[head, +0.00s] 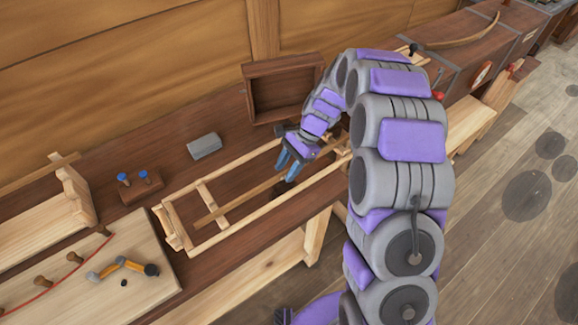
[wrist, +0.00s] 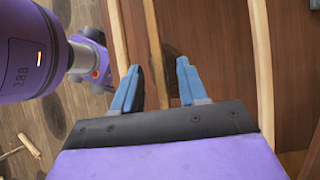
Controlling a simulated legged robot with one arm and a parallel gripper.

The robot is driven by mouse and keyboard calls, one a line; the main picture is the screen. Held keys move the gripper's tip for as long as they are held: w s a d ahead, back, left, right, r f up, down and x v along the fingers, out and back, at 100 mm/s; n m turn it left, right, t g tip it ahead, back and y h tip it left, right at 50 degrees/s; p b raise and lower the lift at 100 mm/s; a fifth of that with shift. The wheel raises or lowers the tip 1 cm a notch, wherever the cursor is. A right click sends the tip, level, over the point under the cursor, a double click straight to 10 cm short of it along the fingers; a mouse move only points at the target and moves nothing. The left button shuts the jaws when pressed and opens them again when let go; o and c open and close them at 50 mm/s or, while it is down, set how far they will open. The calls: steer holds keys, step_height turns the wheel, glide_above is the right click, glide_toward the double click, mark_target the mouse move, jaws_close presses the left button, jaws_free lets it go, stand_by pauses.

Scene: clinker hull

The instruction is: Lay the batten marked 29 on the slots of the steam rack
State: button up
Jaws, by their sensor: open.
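The steam rack (head: 240,234) is a pale wooden frame of two long rails with cross pieces, lying on the dark bench; its rail shows in the wrist view (wrist: 263,60). A thin batten (head: 236,206) lies lengthwise between the rails and crosses a cross piece near the left end. I cannot read a number on it, nor tell whether it sits in slots. My gripper (head: 286,173) is open over the rack. In the wrist view, the batten (wrist: 153,40) runs between the open fingers (wrist: 158,66), with space on either side.
A grey block (head: 204,146) and a small holder with blue-topped pegs (head: 141,188) stand left of the rack. An open wooden box (head: 283,88) stands behind. A board with pegs and a yellow-handled tool (head: 122,266) is at front left. Wooden wall closes the back.

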steer(key=shift+a, duration=0.35)
steer(key=shift+p+v, duration=1.8)
steer(key=shift+v, duration=6.85)
steer(key=s+r+n+h, duration=0.1)
steer(key=s+r+n, duration=0.25)
steer(key=s, duration=0.55)
steer(key=s+r+n+h, duration=0.15)
steer(key=s+r, duration=0.25)
steer(key=s, duration=0.4)
steer(key=s+d+f+n+t+h, duration=0.1)
steer(key=s+d+n, duration=0.2)
steer(key=s, duration=0.7)
steer(key=s+d+f+n+h, duration=0.2)
steer(key=s+n, duration=0.1)
steer(key=s, duration=0.8)
steer(key=shift+d+t, duration=0.4)
steer(key=shift+c, duration=0.2)
